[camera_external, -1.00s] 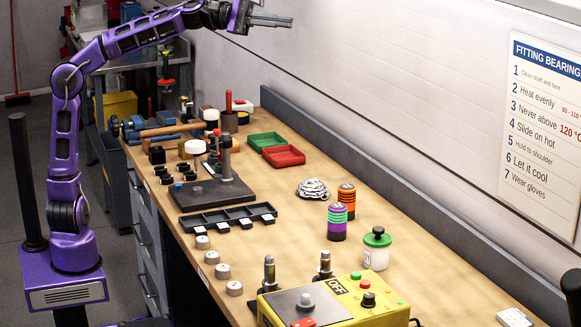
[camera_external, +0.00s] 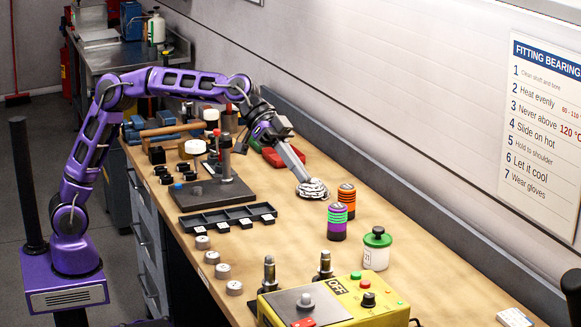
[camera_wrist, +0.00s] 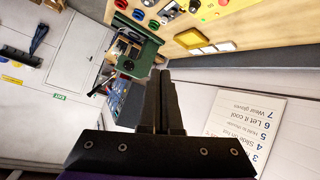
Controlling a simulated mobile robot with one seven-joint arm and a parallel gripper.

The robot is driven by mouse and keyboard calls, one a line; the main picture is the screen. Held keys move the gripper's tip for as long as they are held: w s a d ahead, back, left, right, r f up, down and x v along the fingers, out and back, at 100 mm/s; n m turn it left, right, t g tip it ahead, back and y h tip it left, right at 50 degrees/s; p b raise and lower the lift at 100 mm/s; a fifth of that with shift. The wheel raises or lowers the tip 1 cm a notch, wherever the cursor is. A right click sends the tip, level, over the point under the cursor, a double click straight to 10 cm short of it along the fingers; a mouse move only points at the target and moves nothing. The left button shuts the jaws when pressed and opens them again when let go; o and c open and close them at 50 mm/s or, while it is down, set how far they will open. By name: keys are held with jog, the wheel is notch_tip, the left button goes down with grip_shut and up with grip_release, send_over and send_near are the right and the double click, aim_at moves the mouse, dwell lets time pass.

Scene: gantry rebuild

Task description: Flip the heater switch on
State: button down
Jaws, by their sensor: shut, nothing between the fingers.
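A red part (camera_external: 303,322) shows at the bottom edge, cut off. I cannot tell which is the switch. My gripper (camera_external: 306,178) is shut and empty, pointing down toward the bench by a white coil, well behind the heater. In the wrist view my shut fingers (camera_wrist: 160,75) show, and part of the yellow box (camera_wrist: 210,10) is at the top.
The white coil (camera_external: 313,190) is at my fingertips; contact is unclear. Striped cans (camera_external: 337,222) and a green-lidded jar (camera_external: 376,250) stand between gripper and heater. Two metal posts (camera_external: 269,272) stand beside the heater. A black tray (camera_external: 228,218) lies left.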

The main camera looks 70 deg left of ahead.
jog(key=s+d+f+m+g+y, duration=0.1)
jog(key=s+d+f+m+y, duration=0.1)
jog(key=s+d+f+m, duration=0.5)
notch_tip(320, 180, down, 4)
jog(key=shift+d+r+m+g, duration=0.15)
jog(key=shift+d+m+g, duration=0.25)
jog(key=shift+d, duration=0.25)
send_near(313, 323)
jog(key=d, duration=0.3)
jog(key=shift+s+d+r+b, duration=0.1)
jog(key=shift+d+r+b, duration=0.1)
jog(key=shift+d+b, duration=0.1)
jog(key=f, duration=0.2)
jog(key=shift+w+d+f, duration=0.25)
jog(key=shift+f, duration=0.05)
jog(key=shift+w+f+b, duration=0.15)
jog(key=shift+f+b, duration=0.25)
jog(key=shift+f, duration=0.5)
